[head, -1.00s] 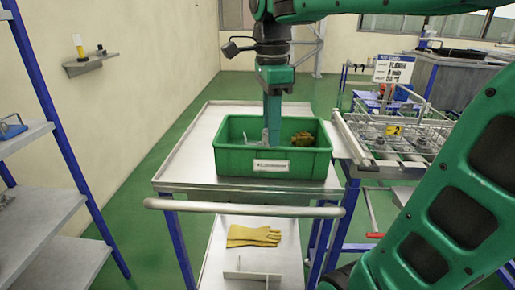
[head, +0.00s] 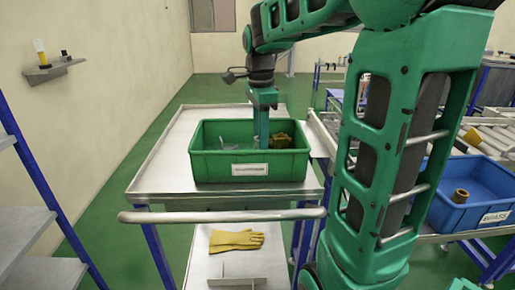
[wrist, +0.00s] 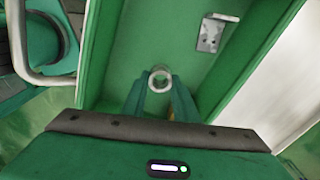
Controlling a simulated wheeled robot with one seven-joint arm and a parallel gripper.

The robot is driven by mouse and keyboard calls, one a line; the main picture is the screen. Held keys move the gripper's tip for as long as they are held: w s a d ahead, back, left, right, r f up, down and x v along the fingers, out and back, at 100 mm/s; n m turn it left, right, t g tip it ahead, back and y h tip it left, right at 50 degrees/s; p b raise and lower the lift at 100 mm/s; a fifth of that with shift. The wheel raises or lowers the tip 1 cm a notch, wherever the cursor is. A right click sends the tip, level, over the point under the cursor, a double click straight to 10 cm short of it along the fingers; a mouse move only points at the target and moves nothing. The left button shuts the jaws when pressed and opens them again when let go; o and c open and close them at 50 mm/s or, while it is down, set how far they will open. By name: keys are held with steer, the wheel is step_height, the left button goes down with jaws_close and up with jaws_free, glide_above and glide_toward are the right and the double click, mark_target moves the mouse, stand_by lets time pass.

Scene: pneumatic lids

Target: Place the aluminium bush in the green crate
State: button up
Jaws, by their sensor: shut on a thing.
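The aluminium bush (wrist: 160,78) is a small silvery ring between the fingertips of my gripper (wrist: 161,88) in the wrist view. My gripper is shut on it. The green crate (head: 208,168) stands on a metal trolley in the head view, with a white label on its front. My gripper reaches down into the crate, and the crate's front wall hides the fingertips and the bush there. In the wrist view the green crate floor (wrist: 130,55) lies below the bush. I cannot tell whether the bush touches the floor.
A grey metal bracket (wrist: 212,32) lies in the crate, and a brownish part (head: 283,133) sits at its right. The trolley top (head: 165,160) is otherwise clear. A blue crate (head: 470,190) at right holds a brass-coloured bush (head: 461,196). Yellow gloves (head: 236,240) lie on the lower shelf.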

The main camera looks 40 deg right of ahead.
steer(key=shift+f, duration=1.9)
steer(key=shift+f, duration=0.1)
steer(key=o, duration=1.1)
steer(key=shift+c, duration=0.2)
steer(key=r, duration=1.2)
steer(key=shift+a+r, duration=0.15)
steer(key=shift+a, duration=0.05)
